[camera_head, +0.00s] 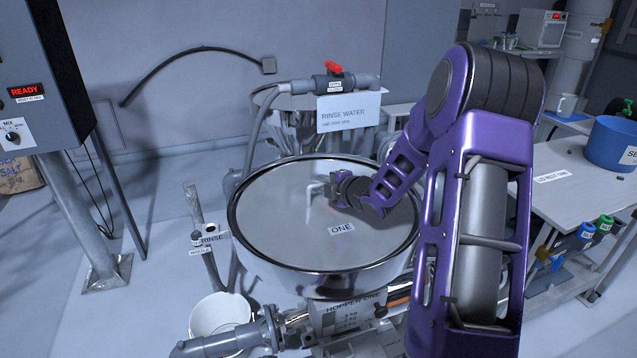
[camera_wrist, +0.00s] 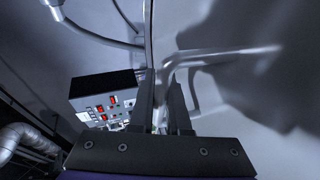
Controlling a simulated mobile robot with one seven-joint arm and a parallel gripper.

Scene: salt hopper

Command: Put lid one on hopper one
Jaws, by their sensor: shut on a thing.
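Lid one (camera_head: 280,212), a round steel lid with a black rim and the label "ONE", covers the top of hopper one (camera_head: 325,284). It looks level and roughly centred on the hopper. I cannot tell whether its rim touches the hopper all round. My gripper (camera_head: 332,190) is at the middle of the lid, shut on its bent bar handle (camera_head: 314,187). In the wrist view my gripper (camera_wrist: 162,100) has its two dark fingers around the handle (camera_wrist: 228,52), above the lid's grey face.
A rinse water pipe with a red valve (camera_head: 333,68) and sign (camera_head: 349,114) stands behind the hopper. A white bucket (camera_head: 220,315) is at the lower left. The lid rest table (camera_head: 580,200) is at right, with a blue tub (camera_head: 611,146). A control box (camera_head: 35,80) is at left.

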